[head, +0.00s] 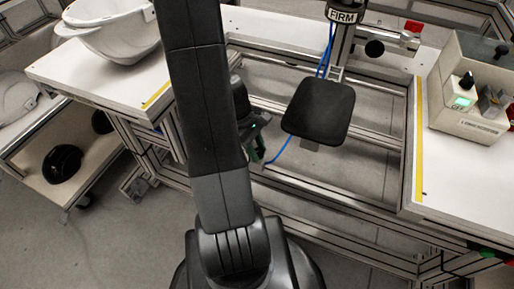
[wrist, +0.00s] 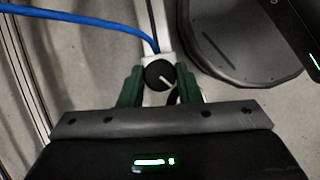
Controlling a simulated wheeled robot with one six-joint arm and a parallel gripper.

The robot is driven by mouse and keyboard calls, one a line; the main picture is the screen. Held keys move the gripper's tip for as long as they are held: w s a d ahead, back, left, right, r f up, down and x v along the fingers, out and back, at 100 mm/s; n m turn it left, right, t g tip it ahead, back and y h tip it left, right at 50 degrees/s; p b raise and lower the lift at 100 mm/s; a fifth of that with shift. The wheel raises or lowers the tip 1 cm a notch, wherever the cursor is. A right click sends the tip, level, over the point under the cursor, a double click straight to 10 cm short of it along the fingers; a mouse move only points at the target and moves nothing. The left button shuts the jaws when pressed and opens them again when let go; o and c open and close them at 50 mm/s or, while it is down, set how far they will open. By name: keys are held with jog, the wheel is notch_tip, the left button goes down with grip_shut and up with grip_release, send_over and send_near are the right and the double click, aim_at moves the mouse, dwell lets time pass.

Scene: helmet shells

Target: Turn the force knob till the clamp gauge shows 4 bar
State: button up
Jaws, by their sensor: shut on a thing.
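The force knob (wrist: 158,74) is round and black with a white pointer line aimed to the lower right in the wrist view. My gripper (wrist: 159,84) has green fingers on both sides of the knob and is shut on it. In the head view my gripper (head: 257,146) is low behind my arm, left of the black pad, and the knob is hidden there. No readable clamp gauge shows. A dark object (wrist: 306,30) with a small green light is cut off at the wrist view's upper right; I cannot tell what it is.
A blue hose (wrist: 80,15) runs to the knob. A black pad (head: 320,111) hangs below the FIRM label (head: 343,16). White helmet shells (head: 115,35) stand on the left table. A box with a green display (head: 462,101) stands on the right table (head: 434,175).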

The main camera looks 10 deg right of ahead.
jog(key=n+t, duration=0.1)
jog(key=n, duration=0.1)
jog(key=n+t+b, duration=0.1)
jog(key=n, duration=0.2)
jog(key=shift+s+a+h, duration=0.1)
jog(key=shift+s+h, duration=0.05)
jog(key=shift+h, duration=0.25)
jog(key=shift+s+n+t+b, duration=0.1)
jog(key=shift+n+t+b, duration=0.85)
jog(key=shift+n, duration=1.45)
jog(key=o, duration=1)
jog(key=shift+c, duration=0.2)
jog(key=shift+r, duration=0.1)
jog(key=p+v, duration=0.8)
jog(key=v, duration=0.5)
jog(key=shift+a+r, duration=0.25)
jog(key=shift+r, duration=0.05)
jog(key=shift+f, duration=0.1)
